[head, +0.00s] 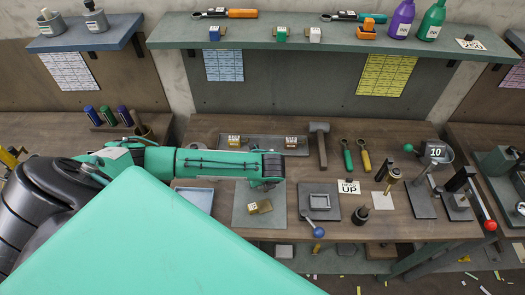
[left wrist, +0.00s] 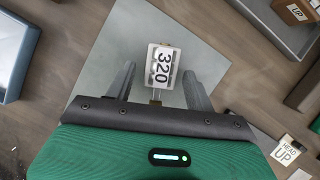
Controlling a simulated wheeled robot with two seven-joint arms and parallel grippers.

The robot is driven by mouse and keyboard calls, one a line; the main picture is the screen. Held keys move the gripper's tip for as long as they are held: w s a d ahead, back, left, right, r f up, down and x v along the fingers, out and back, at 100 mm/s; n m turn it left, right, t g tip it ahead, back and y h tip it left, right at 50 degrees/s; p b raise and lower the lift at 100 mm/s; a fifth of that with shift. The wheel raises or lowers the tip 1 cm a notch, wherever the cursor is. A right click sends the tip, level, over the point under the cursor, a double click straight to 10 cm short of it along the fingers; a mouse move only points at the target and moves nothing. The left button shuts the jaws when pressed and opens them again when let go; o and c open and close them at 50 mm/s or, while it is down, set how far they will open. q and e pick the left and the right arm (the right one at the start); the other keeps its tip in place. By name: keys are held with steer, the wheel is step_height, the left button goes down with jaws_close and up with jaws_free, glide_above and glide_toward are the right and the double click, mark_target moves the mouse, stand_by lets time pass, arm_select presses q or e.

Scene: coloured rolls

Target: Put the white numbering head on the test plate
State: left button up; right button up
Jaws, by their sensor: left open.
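My left gripper (head: 268,182) is above the block, open, with a finger on each side in the left wrist view (left wrist: 159,78); contact cannot be told. Which plate is the test plate is not marked. My right gripper is not in view.
A tray (head: 262,139) with two labelled blocks lies behind my arm. A hammer (head: 320,140), a square fixture (head: 320,202) with a blue-knobbed lever, a HEAD UP card (head: 349,187) and a press (head: 425,190) stand to the right. A blue-grey tray (head: 197,199) lies left.

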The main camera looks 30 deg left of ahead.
arm_select(q)
steer(key=shift+r, duration=0.25)
steer(key=b+v, duration=0.2)
steer(key=v, duration=0.9)
steer(key=shift+r, duration=0.4)
steer(key=shift+d, duration=0.1)
steer(key=shift+s+f, duration=0.1)
